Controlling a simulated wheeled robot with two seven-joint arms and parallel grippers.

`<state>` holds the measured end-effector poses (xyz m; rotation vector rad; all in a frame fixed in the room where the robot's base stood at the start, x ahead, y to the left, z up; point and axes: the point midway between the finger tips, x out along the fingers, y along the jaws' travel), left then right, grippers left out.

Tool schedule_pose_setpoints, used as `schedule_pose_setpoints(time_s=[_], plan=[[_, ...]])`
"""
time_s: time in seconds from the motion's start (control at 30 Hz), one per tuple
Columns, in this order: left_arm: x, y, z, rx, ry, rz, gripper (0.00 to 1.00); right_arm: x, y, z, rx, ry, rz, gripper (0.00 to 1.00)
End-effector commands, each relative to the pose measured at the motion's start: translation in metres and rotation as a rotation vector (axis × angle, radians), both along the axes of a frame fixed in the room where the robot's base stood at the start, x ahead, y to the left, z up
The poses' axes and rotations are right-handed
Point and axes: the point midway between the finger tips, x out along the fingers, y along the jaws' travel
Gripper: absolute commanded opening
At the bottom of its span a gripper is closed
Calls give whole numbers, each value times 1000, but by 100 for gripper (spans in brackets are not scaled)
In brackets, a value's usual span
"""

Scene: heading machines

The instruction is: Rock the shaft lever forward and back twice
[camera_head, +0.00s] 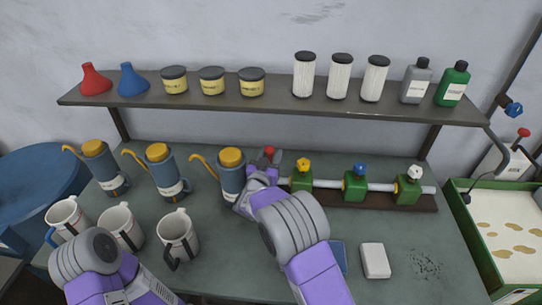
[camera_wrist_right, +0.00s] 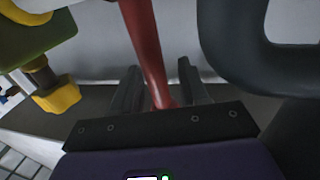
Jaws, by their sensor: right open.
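A red lever (camera_wrist_right: 146,50) runs down between the two fingers of my right gripper (camera_wrist_right: 160,82) in the right wrist view. The fingers stand apart on either side of it, and I cannot tell whether they touch it. In the head view, its red ball top (camera_head: 270,151) shows at the left end of a row of green blocks on a grey shaft (camera_head: 328,184). My right gripper (camera_head: 266,163) is there, and my right arm hides the lever's lower part. My left arm shows at the lower left, but its gripper is outside the view.
An orange-spouted blue can (camera_head: 232,180) stands close left of my right gripper. Green blocks with yellow (camera_head: 303,163), blue (camera_head: 360,169) and white knobs (camera_head: 414,172) sit to the right. White mugs (camera_head: 178,236) stand at front left. A white block (camera_head: 375,260) lies at front right.

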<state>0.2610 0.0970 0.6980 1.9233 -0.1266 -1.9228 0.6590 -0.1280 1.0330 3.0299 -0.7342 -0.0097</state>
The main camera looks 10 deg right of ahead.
Motion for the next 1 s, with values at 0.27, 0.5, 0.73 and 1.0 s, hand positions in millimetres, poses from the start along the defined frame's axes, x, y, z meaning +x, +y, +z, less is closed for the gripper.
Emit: schedule_pose_setpoints(time_s=[0.27, 0.5, 0.73, 1.0], plan=[[0, 0, 0, 0, 0, 0, 69, 4, -2, 0, 0, 0, 1, 44], [0, 0, 0, 0, 0, 0, 69, 4, -2, 0, 0, 0, 1, 15], [0, 0, 0, 0, 0, 0, 69, 4, -2, 0, 0, 0, 1, 0], [0, 0, -10, 0, 0, 0, 69, 2, -1, -2, -9, -24, 1, 0]])
